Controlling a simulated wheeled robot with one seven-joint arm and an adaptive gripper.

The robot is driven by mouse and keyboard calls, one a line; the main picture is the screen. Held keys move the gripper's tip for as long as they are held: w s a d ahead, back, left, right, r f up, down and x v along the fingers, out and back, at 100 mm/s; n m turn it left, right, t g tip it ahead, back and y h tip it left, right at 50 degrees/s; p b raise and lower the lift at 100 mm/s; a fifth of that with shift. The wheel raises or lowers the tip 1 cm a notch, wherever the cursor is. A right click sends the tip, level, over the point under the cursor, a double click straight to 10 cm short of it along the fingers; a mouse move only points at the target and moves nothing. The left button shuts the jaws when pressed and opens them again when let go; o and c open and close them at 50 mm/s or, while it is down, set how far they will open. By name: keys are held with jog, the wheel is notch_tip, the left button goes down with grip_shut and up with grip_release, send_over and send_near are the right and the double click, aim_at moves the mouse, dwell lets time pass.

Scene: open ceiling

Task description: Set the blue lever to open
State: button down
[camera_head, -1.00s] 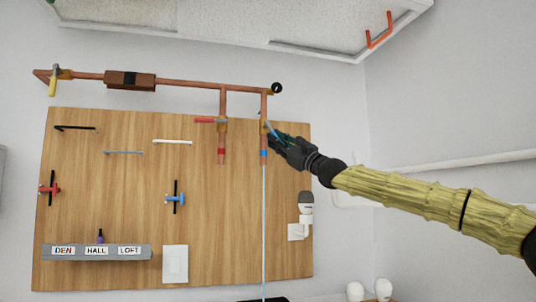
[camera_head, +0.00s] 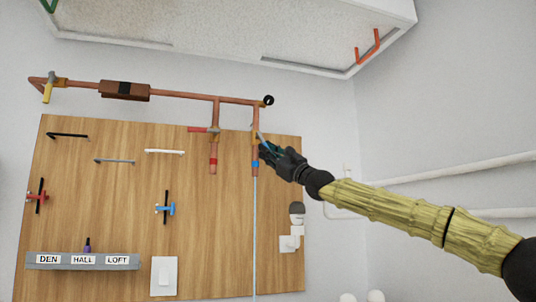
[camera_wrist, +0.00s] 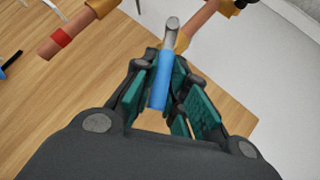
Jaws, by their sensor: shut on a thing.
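The blue lever (camera_wrist: 160,80) has a blue sleeve and a grey metal end. In the wrist view it lies between the green pads of my gripper (camera_wrist: 168,92), which is shut on it. In the head view my gripper (camera_head: 266,151) is at the right-hand copper drop pipe (camera_head: 256,118), just above its blue band (camera_head: 255,169). The lever there slants steeply down from the valve and is mostly hidden by the fingers. A thin pale-blue stream (camera_head: 254,230) runs straight down from this pipe's lower end.
A red lever (camera_head: 199,129) sits on the neighbouring drop pipe, close on the left. A yellow-handled valve (camera_head: 47,92) is at the far-left pipe end. The wooden board (camera_head: 110,220) carries hooks, small red and blue taps, and a labelled shelf (camera_head: 83,262). Open wall lies right of the board.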

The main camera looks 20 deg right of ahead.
jog(key=c, duration=1.4)
grip_release()
jog(key=shift+c, duration=0.2)
jog(key=v, duration=1.2)
